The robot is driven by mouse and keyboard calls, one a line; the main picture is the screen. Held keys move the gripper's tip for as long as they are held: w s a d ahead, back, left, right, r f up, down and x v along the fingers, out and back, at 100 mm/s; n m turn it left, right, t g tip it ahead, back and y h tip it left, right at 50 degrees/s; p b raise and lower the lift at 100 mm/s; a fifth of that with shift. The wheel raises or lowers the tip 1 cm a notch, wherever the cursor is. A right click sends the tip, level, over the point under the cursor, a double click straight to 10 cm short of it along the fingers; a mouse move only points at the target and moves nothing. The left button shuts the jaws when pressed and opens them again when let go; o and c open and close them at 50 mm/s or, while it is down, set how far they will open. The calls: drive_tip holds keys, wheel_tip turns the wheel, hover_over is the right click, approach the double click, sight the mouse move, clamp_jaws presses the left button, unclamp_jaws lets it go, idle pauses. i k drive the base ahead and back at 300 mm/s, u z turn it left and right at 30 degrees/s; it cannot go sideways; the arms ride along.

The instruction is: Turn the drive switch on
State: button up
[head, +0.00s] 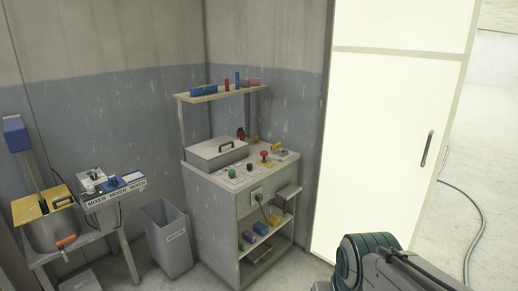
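A grey cabinet (212,208) stands in the room's corner, with a light control top. Several controls sit on that top: a green knob (231,173), a black knob (249,167), a red button (264,154) and a yellow part (279,148). Their labels are too small to read, so I cannot tell which control is the drive switch or how it is set. My arm shows at the lower right, well apart from the cabinet. My gripper is not in view.
A closed box lid with a handle (216,152) sits on the cabinet top, under a raised shelf (220,92). A grey bin (167,238) and a mixer table (75,246) stand to the left. A bright door (385,150) is at right. A hose (470,225) lies on the floor.

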sight(275, 148)
drive_tip(key=i, duration=2.8)
drive_tip(key=u, duration=0.05)
